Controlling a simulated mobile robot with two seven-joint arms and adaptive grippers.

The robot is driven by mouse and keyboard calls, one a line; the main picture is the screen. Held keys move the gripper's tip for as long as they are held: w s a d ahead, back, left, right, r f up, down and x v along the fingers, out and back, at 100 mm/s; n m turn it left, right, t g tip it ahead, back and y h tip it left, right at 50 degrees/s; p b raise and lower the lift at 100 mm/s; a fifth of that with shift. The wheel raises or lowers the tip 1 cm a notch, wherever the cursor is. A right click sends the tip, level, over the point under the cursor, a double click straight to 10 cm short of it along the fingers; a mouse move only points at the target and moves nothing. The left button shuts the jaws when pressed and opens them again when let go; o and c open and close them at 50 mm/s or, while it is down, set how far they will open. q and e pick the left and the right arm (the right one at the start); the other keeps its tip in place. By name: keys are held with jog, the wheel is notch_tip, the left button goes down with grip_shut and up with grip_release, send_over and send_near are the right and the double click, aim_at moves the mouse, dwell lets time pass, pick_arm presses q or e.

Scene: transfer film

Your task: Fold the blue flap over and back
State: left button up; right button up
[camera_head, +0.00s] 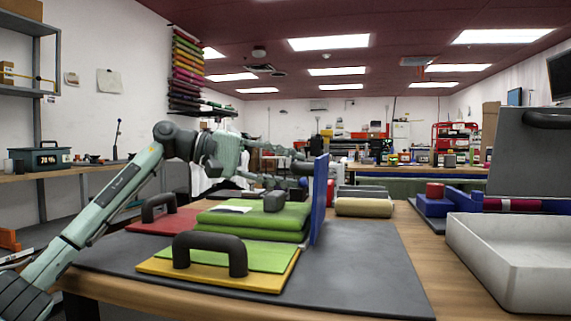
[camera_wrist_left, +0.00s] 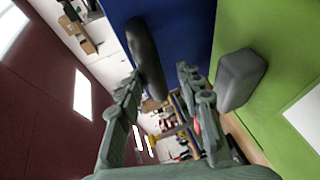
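The blue flap (camera_head: 319,198) stands upright, edge-on, at the right side of a green folded stack (camera_head: 250,218). It also shows in the left wrist view (camera_wrist_left: 190,25), with a dark rounded handle (camera_wrist_left: 146,55) on it. My left gripper (camera_head: 298,170) is behind the stack, close to the flap's left face. In the wrist view its two fingers (camera_wrist_left: 159,80) are spread, with the handle between them, nearer the left finger; I cannot tell whether they touch. A grey block (camera_head: 274,201) sits on the stack. My right gripper is not in view.
A yellow-green board (camera_head: 220,262) with a black handle lies in front on the dark mat (camera_head: 370,265). A red board (camera_head: 165,222) is at left. A rolled beige cloth (camera_head: 364,207) and a white tray (camera_head: 510,262) are to the right. The mat's right part is clear.

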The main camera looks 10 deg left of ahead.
pick_arm(q)
jog(key=shift+o, duration=1.2)
jog(key=shift+d+f, duration=0.1)
jog(key=shift+f, duration=0.4)
jog(key=shift+w+r, duration=0.1)
jog(key=shift+r, duration=0.2)
jog(key=shift+a, duration=0.2)
jog(key=v, duration=1.1)
jog(key=shift+a, duration=0.35)
jog(key=shift+r, duration=0.1)
